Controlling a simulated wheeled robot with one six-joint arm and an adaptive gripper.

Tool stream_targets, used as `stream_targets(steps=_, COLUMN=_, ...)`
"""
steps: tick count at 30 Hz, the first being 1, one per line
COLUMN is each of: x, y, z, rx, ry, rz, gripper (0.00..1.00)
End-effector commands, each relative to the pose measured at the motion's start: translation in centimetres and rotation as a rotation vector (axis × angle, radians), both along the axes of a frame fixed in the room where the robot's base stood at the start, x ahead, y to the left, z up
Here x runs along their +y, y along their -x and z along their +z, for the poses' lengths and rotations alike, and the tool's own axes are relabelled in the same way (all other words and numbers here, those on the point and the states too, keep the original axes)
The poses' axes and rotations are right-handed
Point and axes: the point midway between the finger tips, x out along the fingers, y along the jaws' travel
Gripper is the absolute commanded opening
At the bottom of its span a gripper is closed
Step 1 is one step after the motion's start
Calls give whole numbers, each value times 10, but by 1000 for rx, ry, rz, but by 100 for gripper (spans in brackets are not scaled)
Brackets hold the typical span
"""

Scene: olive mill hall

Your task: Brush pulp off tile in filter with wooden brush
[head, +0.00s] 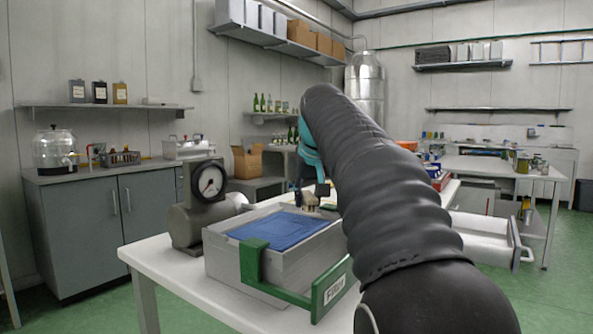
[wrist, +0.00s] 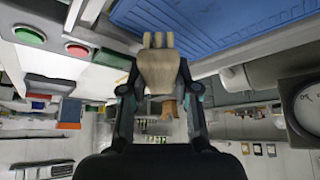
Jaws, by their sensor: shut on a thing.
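The filter (head: 262,268) is a pale box on the white table, with a green bracket and a labelled green plate on its front. A blue tile (head: 282,231) lies in its open top; its ribbed face shows at the upper right in the wrist view (wrist: 215,25). I cannot make out pulp on it. My gripper (wrist: 160,92) is shut on the wooden brush (wrist: 157,68), a light wood piece with short prongs at its end. In the head view the brush (head: 309,201) is small, beyond the filter's far right side, apart from the tile. My arm hides part of this area.
A grey pump with a round gauge (head: 210,181) stands left of the filter. The white table (head: 155,252) has clear room at its front left. Red and green buttons (wrist: 30,37) show at the left in the wrist view. A white drawer-like tray (head: 484,238) is at the right.

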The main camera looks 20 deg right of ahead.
Motion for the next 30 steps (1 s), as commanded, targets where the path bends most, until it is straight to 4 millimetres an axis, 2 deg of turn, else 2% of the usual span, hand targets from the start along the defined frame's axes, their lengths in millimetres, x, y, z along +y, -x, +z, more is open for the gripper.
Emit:
stream_targets(steps=15, x=6, y=-2, z=47, rx=-2, ry=0, rz=10, gripper=0)
stream_targets(steps=20, x=7, y=-1, z=54, rx=0, ry=-1, rz=10, gripper=0)
stream_targets(steps=30, x=7, y=0, z=54, rx=0, ry=-1, rz=10, gripper=0)
